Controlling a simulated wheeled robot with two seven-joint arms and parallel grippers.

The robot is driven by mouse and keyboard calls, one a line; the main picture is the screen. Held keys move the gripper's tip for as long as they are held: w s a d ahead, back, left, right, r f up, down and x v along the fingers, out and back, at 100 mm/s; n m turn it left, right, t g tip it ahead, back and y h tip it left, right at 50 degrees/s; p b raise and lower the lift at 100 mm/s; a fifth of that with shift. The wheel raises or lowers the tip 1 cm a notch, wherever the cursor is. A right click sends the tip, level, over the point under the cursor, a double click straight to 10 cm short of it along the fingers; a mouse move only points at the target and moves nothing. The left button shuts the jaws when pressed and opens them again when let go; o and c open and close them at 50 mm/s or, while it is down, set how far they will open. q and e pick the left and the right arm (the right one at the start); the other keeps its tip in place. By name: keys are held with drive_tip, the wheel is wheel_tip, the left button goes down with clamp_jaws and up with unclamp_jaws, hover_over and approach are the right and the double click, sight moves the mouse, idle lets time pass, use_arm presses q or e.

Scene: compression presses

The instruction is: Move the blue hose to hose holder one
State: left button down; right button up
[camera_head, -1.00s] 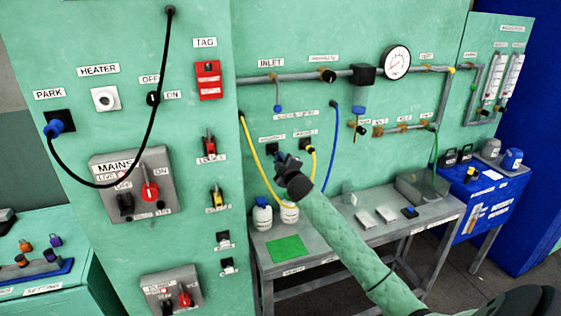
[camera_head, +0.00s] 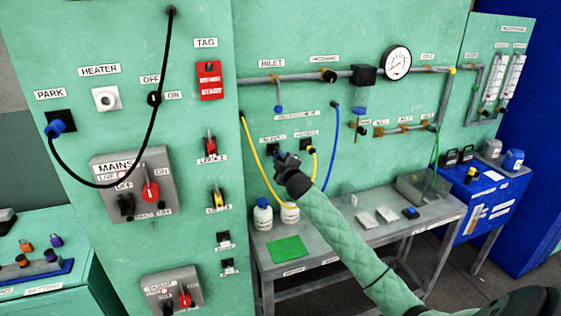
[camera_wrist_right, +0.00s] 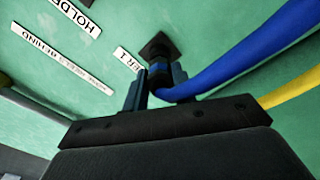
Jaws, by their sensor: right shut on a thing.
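The blue hose (camera_head: 333,140) hangs from the wall pipework and curves down behind my right arm. My right gripper (camera_head: 283,160) is at hose holder one (camera_head: 272,149), a black square on the green wall. In the right wrist view, the gripper (camera_wrist_right: 158,88) is shut on the end of the blue hose (camera_wrist_right: 240,62). That end is lined up with the black holder plate (camera_wrist_right: 158,46) and appears to meet it; I cannot tell how far it is in. A label by the plate ends in "ER 1". My left gripper is not in view.
The yellow hose (camera_head: 252,150) loops beside my gripper, its end at the neighbouring holder (camera_head: 305,144). A grey table (camera_head: 340,240) below carries white bottles (camera_head: 263,215), a green mat (camera_head: 288,249) and small items. A black cable (camera_head: 158,110) hangs on the left panel.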

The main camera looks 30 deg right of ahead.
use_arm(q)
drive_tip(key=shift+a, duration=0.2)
use_arm(e)
drive_tip(key=shift+w+d, duration=0.1)
drive_tip(key=shift+w, duration=0.45)
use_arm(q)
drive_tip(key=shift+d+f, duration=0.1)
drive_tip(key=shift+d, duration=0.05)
use_arm(e)
drive_tip(key=shift+w+d, duration=0.1)
drive_tip(key=shift+w, duration=0.3)
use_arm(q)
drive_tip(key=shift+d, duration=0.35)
use_arm(e)
drive_tip(key=o, duration=1.1)
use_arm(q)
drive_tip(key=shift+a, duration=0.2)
